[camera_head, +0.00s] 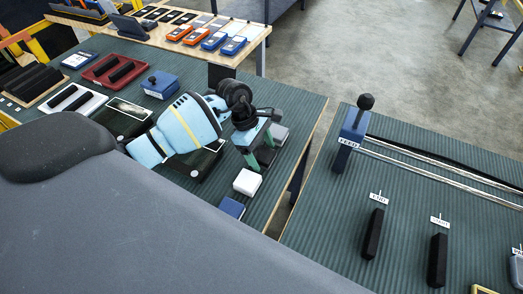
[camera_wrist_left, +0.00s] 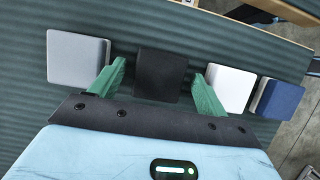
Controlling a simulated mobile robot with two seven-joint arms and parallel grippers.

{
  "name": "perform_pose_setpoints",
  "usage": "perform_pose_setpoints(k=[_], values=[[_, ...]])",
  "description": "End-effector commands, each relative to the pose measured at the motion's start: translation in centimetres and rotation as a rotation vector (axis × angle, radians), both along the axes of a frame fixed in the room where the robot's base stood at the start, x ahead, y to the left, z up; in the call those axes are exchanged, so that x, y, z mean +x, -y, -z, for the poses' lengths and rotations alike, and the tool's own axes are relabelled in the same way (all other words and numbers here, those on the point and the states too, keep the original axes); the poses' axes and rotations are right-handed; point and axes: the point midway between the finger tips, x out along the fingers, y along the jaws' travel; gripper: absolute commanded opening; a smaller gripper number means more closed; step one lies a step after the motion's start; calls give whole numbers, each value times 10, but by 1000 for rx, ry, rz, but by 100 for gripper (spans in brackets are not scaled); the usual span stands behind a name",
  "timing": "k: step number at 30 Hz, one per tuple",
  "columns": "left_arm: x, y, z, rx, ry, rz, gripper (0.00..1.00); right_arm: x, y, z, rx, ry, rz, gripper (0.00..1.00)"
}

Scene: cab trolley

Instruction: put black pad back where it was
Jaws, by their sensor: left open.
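The black pad (camera_wrist_left: 160,75) lies between the two green fingers of my left gripper (camera_wrist_left: 159,88) in the left wrist view, with a gap on each side. It stands in a row between a grey pad (camera_wrist_left: 78,58) and a white pad (camera_wrist_left: 231,89). A blue pad (camera_wrist_left: 278,99) is at the right end. In the head view my left gripper (camera_head: 260,152) is open, pointing down over this row, and mostly hides the black pad. The grey pad (camera_head: 279,134), white pad (camera_head: 247,182) and blue pad (camera_head: 231,208) show around it. My right gripper is not in view.
A ribbed green mat (camera_head: 300,115) covers the table, which ends in a wooden edge close right of the row. Beyond a gap, a second table holds a blue post (camera_head: 353,128) with rails and black blocks (camera_head: 374,233). Trays and a small blue box (camera_head: 160,84) are behind.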

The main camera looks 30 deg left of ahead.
Motion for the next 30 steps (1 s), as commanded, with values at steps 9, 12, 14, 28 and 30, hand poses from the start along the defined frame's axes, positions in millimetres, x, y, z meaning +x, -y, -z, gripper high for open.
perform_pose_setpoints(k=[9,12,14,28,30], values=[[1,-19,-46,2,6,-1,76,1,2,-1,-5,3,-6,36],[0,-27,-65,2,5,0,76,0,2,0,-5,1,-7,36],[0,-31,-75,2,4,-2,76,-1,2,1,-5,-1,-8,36],[-2,-47,-114,0,1,0,76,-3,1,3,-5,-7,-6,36],[-2,-47,-114,0,1,0,76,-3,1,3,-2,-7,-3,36]])
